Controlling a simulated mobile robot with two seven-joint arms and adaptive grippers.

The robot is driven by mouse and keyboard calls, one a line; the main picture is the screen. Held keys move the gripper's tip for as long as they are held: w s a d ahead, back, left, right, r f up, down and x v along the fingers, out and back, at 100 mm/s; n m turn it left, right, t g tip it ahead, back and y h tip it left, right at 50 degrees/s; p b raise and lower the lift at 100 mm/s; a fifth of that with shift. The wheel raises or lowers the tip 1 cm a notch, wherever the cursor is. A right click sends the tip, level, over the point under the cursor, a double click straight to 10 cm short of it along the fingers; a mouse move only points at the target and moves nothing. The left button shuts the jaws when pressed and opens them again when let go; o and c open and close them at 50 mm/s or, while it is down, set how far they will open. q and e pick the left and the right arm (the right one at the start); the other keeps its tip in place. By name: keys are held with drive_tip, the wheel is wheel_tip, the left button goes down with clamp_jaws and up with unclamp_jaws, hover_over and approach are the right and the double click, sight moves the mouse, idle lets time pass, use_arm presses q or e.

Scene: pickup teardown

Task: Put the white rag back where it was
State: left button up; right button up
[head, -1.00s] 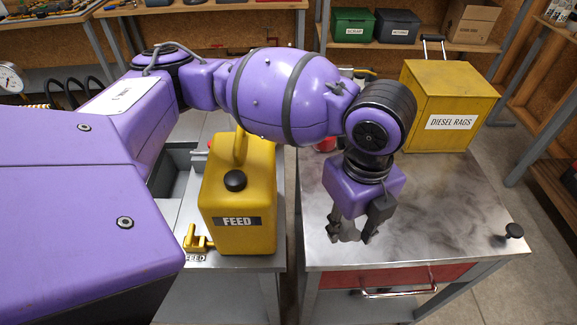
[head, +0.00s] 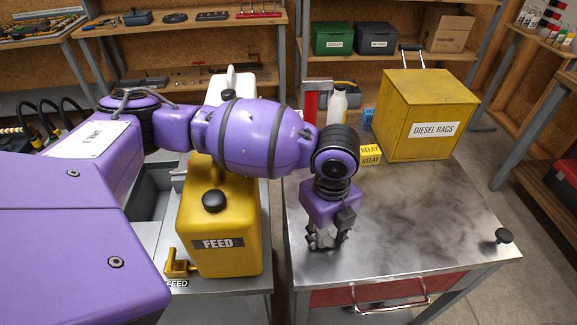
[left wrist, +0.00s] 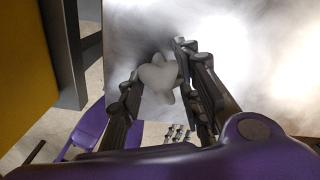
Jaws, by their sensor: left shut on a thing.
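My left gripper (head: 325,240) points down over the left part of the metal table top (head: 410,225). In the left wrist view its two fingers are shut on a pale, crumpled white rag (left wrist: 158,76) between the tips. In the head view the rag is mostly hidden by the fingers. I cannot tell whether it touches the table. The yellow box labelled DIESEL RAGS (head: 428,118) stands at the back right of the same table. My right gripper is not in view.
A yellow FEED can (head: 220,225) stands left of the table, close to my arm. Small yellow RELAY boxes (head: 371,155) and a white bottle (head: 337,105) are at the table's back. The table's middle is clear.

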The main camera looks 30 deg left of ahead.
sight(324, 233)
use_arm(q)
drive_tip(key=o, duration=1)
drive_tip(key=shift+w, duration=0.1)
wheel_tip(324, 233, up, 12)
drive_tip(key=shift+r+p, duration=0.15)
drive_tip(key=shift+p, duration=0.3)
